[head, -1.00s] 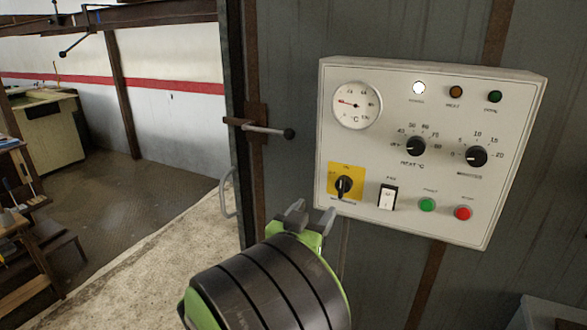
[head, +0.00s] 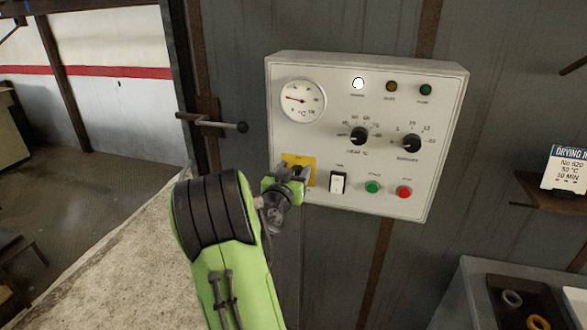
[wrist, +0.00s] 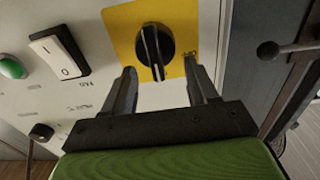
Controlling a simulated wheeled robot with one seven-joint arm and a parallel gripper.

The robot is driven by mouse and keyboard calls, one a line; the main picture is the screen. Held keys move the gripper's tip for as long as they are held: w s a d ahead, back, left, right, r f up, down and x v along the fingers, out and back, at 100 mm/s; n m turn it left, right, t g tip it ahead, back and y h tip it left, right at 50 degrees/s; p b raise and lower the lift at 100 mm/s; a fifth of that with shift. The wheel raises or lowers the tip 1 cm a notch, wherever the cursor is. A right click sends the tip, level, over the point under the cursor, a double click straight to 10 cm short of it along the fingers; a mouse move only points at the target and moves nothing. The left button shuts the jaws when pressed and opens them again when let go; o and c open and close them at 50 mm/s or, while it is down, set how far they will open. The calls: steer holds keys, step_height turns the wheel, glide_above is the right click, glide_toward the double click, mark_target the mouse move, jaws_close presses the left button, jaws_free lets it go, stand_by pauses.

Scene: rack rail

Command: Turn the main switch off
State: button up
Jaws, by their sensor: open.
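The main switch is a black rotary knob (wrist: 152,46) on a yellow plate (wrist: 118,22) of the white control panel. In the wrist view a pale mark on the knob runs towards the gripper. In the head view the yellow plate (head: 311,178) shows beside my gripper (head: 290,174), which hides much of the knob. In the wrist view my gripper (wrist: 160,68) is open and empty, with its fingertips close to the knob, one towards each side. I cannot tell whether they touch it.
A white rocker switch (head: 338,183), a green button (head: 372,187) and a red button (head: 404,192) sit to the right on the panel (head: 440,130). A lever with a black ball (head: 242,127) sticks out left of the panel. A shelf sign (head: 566,168) stands at right.

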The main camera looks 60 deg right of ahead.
steer(key=shift+c, duration=0.3)
steer(key=c, duration=1)
